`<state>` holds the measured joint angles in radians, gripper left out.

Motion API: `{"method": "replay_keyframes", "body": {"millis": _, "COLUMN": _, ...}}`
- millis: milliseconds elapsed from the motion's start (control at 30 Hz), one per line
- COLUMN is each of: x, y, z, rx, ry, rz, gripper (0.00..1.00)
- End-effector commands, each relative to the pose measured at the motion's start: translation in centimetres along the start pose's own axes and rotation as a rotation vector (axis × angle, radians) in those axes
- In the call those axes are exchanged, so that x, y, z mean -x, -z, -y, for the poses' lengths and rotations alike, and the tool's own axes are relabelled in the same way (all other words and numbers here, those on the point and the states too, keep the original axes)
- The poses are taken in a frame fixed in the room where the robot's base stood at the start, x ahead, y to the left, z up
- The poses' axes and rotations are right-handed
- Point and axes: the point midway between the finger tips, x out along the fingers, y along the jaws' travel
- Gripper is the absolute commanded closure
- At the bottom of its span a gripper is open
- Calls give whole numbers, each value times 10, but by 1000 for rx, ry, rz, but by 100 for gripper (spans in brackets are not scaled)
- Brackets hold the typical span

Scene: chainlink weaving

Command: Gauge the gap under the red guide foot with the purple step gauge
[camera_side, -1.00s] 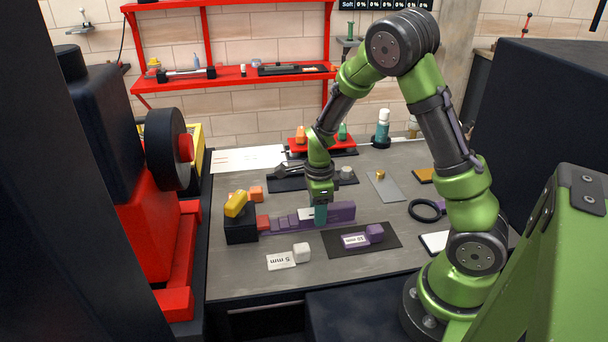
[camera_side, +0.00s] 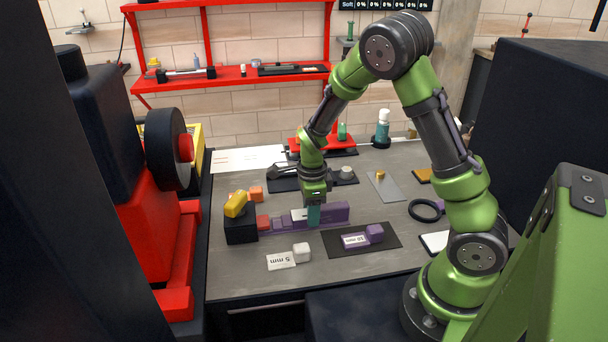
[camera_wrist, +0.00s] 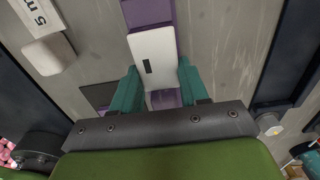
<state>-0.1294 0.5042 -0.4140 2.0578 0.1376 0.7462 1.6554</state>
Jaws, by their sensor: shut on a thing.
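The purple step gauge (camera_side: 334,212) lies low along the table in the side view, its low steps pointing left and its tall end right. My gripper (camera_side: 314,216) is shut on it with teal fingers around its middle. The red guide foot (camera_side: 263,223) juts right from a black block (camera_side: 240,229) topped by a yellow piece (camera_side: 236,204). The gauge's stepped end is right at the foot. I cannot tell whether its tip is under it. The foot is not clear in the wrist view.
In front lie a white block (camera_side: 301,252) with a "5 mm" card (camera_side: 281,261), and a purple block (camera_side: 375,233) with a "10 mm" card (camera_side: 355,240) on a dark mat (camera_side: 384,244).

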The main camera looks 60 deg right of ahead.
Motion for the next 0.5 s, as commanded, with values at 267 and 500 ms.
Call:
{"method": "replay_keyframes", "body": {"millis": 267, "x": 0, "y": -9, "z": 0, "rx": -1, "ry": 0, "rz": 0, "gripper": 89}}
{"method": "replay_keyframes", "body": {"millis": 500, "x": 0, "y": -16, "z": 0, "rx": 0, "ry": 0, "rz": 0, "gripper": 89}}
